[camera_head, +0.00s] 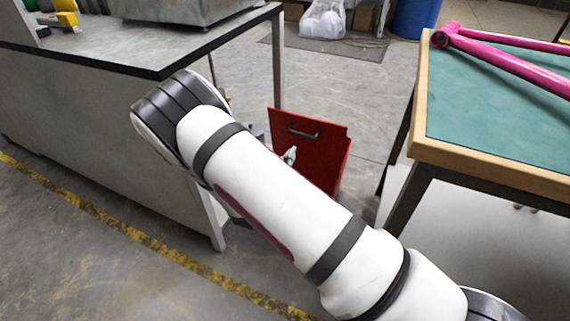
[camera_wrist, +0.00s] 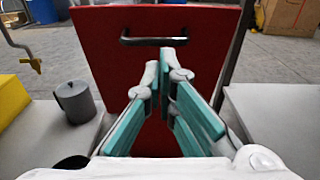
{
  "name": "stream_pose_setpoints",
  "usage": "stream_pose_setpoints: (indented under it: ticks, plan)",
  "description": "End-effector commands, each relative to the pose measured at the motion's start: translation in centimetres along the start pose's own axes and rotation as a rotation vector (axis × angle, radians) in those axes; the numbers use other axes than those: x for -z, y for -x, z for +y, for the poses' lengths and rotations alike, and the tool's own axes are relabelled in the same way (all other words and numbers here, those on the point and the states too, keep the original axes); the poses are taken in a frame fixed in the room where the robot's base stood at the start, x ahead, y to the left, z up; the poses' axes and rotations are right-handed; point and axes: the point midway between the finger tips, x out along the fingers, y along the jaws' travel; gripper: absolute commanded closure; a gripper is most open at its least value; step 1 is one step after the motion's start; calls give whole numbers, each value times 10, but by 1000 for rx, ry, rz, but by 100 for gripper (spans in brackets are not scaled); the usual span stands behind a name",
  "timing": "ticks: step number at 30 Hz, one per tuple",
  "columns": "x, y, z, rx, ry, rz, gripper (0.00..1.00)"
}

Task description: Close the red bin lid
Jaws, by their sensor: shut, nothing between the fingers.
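The red bin lid (camera_head: 320,140) stands raised, as a red panel with a dark bar handle (camera_head: 304,133) near its upper edge. In the wrist view the lid (camera_wrist: 105,60) fills the upper middle, with its handle (camera_wrist: 153,41) above my fingertips. My gripper (camera_wrist: 166,72) is shut and empty, its teal-padded fingers pointing at the panel below the handle. I cannot tell whether the tips touch it. In the head view only a small part of my gripper (camera_head: 290,155) shows, in front of the panel; my arm hides the rest and the bin's lower part.
A grey-topped bench (camera_head: 130,60) stands left of the bin. A wood-edged table (camera_head: 490,110) with a pink frame (camera_head: 510,65) stands to the right. The wrist view shows a grey canister (camera_wrist: 75,102) and a yellow object (camera_wrist: 12,98) at left. Floor behind the lid is fairly open.

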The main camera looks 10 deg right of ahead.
Motion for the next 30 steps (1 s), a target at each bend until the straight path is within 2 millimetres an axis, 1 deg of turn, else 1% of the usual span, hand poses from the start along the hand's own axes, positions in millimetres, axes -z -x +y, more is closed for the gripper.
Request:
stream_pose_setpoints:
  ticks: [1, 6, 12, 18, 30]
  plan:
    - [2, -11, -1, 3, -2, -1, 100]
    - [1, -44, -1, 4, -2, -1, 100]
    - [1, -71, 0, 1, -3, -1, 100]
    - [0, -82, 0, 1, -1, 0, 100]
    - [-1, -83, 0, 1, -1, 2, 100]
